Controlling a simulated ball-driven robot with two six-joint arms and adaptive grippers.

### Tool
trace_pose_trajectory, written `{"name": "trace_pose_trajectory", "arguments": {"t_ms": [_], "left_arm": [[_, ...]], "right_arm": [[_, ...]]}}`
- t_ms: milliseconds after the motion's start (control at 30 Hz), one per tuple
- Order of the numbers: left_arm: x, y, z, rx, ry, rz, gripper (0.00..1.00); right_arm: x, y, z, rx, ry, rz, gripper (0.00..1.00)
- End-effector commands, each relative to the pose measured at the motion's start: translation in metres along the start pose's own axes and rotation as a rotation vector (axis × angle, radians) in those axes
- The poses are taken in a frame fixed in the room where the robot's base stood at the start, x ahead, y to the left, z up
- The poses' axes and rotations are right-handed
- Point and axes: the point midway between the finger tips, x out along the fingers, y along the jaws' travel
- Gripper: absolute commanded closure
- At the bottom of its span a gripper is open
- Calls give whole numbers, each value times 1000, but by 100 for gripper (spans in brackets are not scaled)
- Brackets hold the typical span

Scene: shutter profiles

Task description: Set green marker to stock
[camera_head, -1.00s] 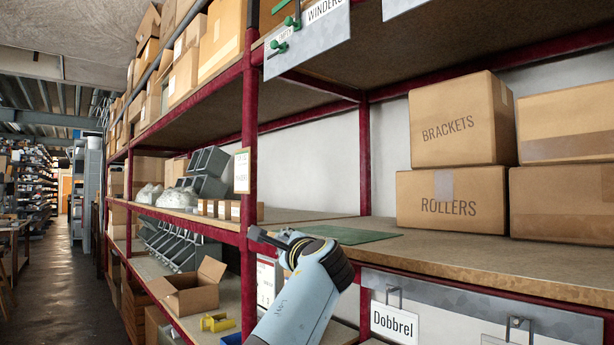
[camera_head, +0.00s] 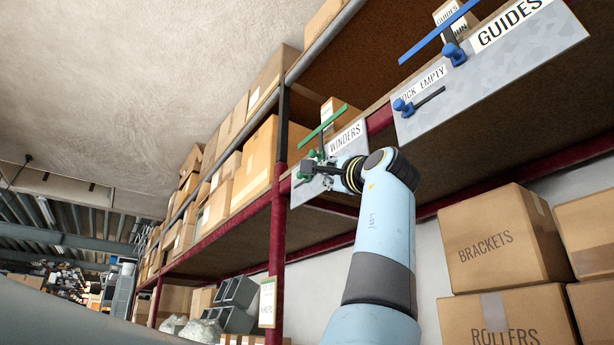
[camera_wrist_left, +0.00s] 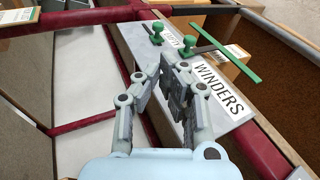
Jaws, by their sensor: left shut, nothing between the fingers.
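The green marker is on the grey WINDERS plate (camera_head: 304,192), at the upper shelf's front edge. It has a green bar (camera_head: 321,122) and a green knob (camera_head: 312,154). In the left wrist view, the green bar (camera_wrist_left: 228,49) slants above the WINDERS label (camera_wrist_left: 219,88), and two green knobs (camera_wrist_left: 186,47) stand on the plate. The nearby state label is partly hidden. My left gripper (camera_head: 306,168) is shut and empty, in front of the plate close to the knobs. In the wrist view its fingers (camera_wrist_left: 172,75) cover part of the plate. My right gripper is out of view.
To the right, a GUIDES plate (camera_head: 500,62) carries a blue bar (camera_head: 437,31) and blue knobs (camera_head: 403,107). A red post (camera_head: 278,225) stands left of my arm. Cardboard boxes marked BRACKETS (camera_head: 500,240) and ROLLERS (camera_head: 520,318) sit on the lower shelf.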

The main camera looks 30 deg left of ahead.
Motion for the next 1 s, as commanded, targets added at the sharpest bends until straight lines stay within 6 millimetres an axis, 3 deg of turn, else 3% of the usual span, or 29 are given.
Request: {"name": "trace_pose_trajectory", "arguments": {"t_ms": [167, 267, 700, 1000], "left_arm": [[10, -2, 0, 2, 0, -1, 100], [26, -3, 1, 3, -2, -1, 100], [116, -4, 0, 4, -1, 1, 100], [140, 0, 0, 1, 0, 1, 100]], "right_arm": [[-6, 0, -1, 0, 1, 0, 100], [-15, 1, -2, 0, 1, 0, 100], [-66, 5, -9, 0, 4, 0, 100], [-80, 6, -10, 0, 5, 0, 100]]}}
